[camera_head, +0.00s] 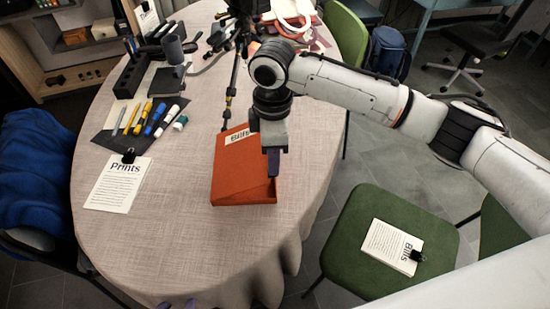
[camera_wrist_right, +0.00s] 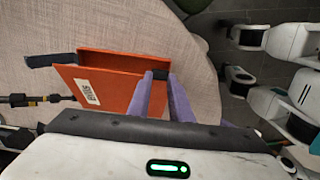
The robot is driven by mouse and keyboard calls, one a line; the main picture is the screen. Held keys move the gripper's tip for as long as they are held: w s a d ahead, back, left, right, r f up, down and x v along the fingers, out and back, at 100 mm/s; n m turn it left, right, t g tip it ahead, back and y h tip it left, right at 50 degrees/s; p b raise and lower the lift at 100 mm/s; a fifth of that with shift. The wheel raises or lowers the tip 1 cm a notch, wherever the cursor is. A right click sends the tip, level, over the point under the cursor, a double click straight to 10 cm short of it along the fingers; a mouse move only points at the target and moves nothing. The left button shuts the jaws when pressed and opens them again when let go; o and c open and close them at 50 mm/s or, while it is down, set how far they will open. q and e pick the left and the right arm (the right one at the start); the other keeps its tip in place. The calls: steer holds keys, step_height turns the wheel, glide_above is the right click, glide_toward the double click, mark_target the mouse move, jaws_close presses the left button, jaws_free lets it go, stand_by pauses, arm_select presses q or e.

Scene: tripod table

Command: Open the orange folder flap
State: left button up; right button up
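The orange folder (camera_head: 232,175) lies on the table and shows a white label on its face. In the right wrist view the folder (camera_wrist_right: 121,90) looks like a shallow case with a visible gap behind the labelled flap (camera_wrist_right: 88,95); how far it is raised is unclear. My right gripper (camera_head: 272,172) is at the folder's right side. Its purple fingers (camera_wrist_right: 160,80) stand apart, with a dark tab (camera_wrist_right: 160,74) showing between the tips; contact cannot be told. Two purple tips of my left gripper (camera_head: 178,304) show, apart, at the bottom edge of the head view.
A Prints sheet (camera_head: 118,186) and a dark mat with several markers (camera_head: 153,118) lie left of the folder. A tripod leg (camera_head: 232,90) stands behind it. A green chair (camera_head: 345,225) with a Bills sheet (camera_head: 392,246) is at right. The table's front is clear.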

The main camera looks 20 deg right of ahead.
steer(key=shift+w+a+r, duration=0.15)
steer(key=shift+a+r, duration=0.55)
steer(key=shift+r, duration=0.35)
steer(key=w+a+r, duration=0.2)
steer(key=a+r, duration=0.4)
steer(key=a, duration=0.6)
steer(key=shift+w+r, duration=0.25)
steer(key=shift+r, duration=0.15)
stand_by(1.7)
steer(key=shift+w+a+r, duration=0.1)
steer(key=shift+w+a, duration=0.05)
steer(key=shift+a, duration=0.5)
steer(key=shift+w+a, duration=0.15)
steer(key=shift+a, duration=0.65)
